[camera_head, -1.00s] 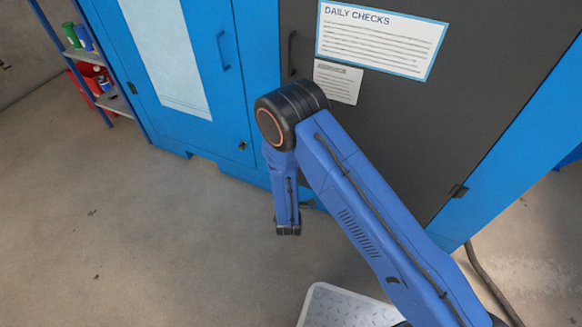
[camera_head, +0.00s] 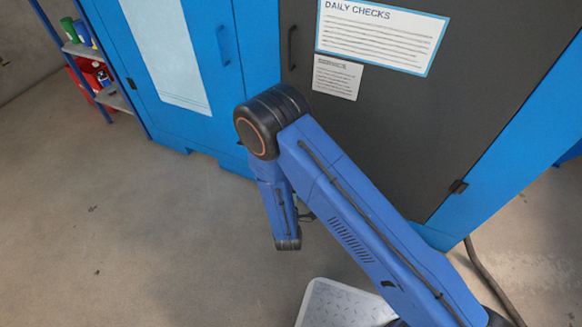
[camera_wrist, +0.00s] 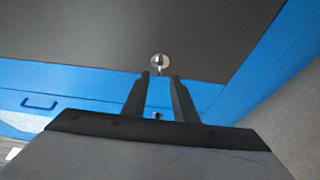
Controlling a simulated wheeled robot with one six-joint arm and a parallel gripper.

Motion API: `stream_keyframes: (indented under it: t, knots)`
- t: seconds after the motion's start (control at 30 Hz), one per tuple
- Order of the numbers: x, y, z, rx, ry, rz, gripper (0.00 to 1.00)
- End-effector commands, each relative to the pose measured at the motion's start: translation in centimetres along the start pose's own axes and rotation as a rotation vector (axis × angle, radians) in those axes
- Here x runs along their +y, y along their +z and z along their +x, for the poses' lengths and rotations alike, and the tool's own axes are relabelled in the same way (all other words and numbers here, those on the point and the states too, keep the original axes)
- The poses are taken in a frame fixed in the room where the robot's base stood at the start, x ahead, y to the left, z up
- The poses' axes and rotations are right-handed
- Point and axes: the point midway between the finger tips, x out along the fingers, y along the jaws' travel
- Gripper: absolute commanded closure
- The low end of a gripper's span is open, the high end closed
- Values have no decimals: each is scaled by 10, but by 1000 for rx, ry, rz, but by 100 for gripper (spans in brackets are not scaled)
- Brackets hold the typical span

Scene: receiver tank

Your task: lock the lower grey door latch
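The grey door (camera_head: 400,150) stands upright and looks closed in the head view. It also fills the upper part of the wrist view (camera_wrist: 90,30). The lower grey door latch (camera_wrist: 160,61) is a small round silver fitting near the door's edge, just beyond my fingertips in the wrist view. I cannot tell which way it is turned. The latch is hidden behind my arm in the head view. My gripper (camera_wrist: 159,76) is open and empty, its two dark fingers apart and pointing toward the latch. No contact shows.
A blue door (camera_head: 190,70) with a handle is left of the grey door. A small dark fitting (camera_wrist: 157,115) shows between my fingers, lower in the wrist view. A shelf (camera_head: 110,98) stands far left. A cable (camera_head: 485,270) runs at right. Floor at left is clear.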

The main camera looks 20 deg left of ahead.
Motion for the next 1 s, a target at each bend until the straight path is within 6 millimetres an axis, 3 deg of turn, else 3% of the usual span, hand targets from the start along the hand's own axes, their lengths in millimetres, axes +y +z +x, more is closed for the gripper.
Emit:
stream_keyframes:
  t: [0.3, 0.5, 0.7, 1.0]
  knots:
    - [-1, -1, -63, 3, -1, -3, 74]
    - [-1, -1, -91, 2, -1, -1, 74]
    - [0, 0, -104, 1, -1, -2, 74]
    - [0, 1, -106, -1, 0, -1, 74]
